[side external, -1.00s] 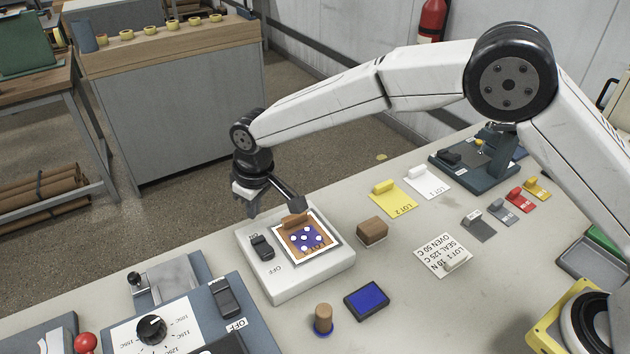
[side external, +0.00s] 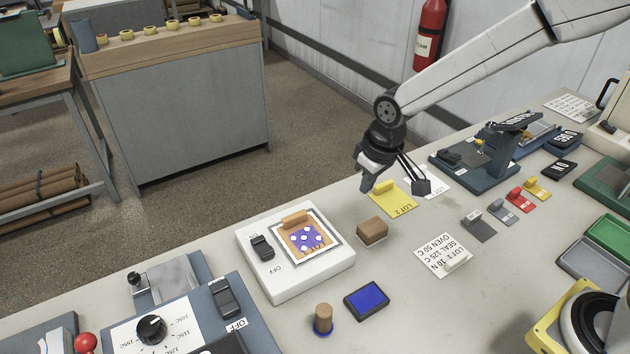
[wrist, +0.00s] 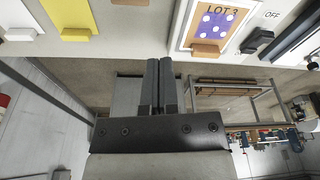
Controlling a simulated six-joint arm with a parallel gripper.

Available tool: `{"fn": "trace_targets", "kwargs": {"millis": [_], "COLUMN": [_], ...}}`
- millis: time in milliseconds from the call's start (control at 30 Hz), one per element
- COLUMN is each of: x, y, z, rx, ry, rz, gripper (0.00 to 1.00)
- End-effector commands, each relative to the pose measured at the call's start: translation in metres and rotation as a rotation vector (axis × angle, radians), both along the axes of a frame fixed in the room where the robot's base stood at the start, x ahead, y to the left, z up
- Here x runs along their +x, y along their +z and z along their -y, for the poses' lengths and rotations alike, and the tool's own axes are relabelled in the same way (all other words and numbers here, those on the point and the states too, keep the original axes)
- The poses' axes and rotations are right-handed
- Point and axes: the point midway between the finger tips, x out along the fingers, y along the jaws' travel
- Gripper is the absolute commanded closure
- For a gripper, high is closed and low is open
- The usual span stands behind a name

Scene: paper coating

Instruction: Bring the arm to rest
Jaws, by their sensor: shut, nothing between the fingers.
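My gripper (side external: 395,190) hangs in the air above the bench, near the yellow LOT 2 card (side external: 394,200) and in front of part of a white card (side external: 438,184). In the wrist view my gripper (wrist: 159,62) has its two dark fingers side by side, shut and empty. The LOT 3 sheet (side external: 307,238), brown with a purple patch and white dots, lies on the white switch unit (side external: 290,285), to the left of my gripper. It also shows in the wrist view (wrist: 226,38).
A brown block (side external: 372,229), a blue pad (side external: 367,300) and a wooden stamp (side external: 323,316) stand on the bench. A dark blue press-like device (side external: 480,165) is behind and right of my gripper.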

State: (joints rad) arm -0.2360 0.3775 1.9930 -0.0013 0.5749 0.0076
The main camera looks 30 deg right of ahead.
Motion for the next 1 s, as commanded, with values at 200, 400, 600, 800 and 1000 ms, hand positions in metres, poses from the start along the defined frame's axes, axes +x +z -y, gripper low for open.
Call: {"fn": "trace_targets", "kwargs": {"millis": [200, 400, 600, 800, 1000], "x": [-0.049, -0.098, -0.132, -0.144, -0.144], "y": [0.001, -0.003, -0.008, -0.011, -0.011], "z": [0.048, 0.080, 0.098, 0.103, 0.102], "rx": [0.003, 0.004, 0.004, 0.003, 0.004], "ry": [-0.090, -0.165, -0.215, -0.230, -0.230], "rz": [0.014, 0.025, 0.034, 0.036, 0.035], "gripper": [1.00, 1.00, 1.00, 1.00, 1.00]}}
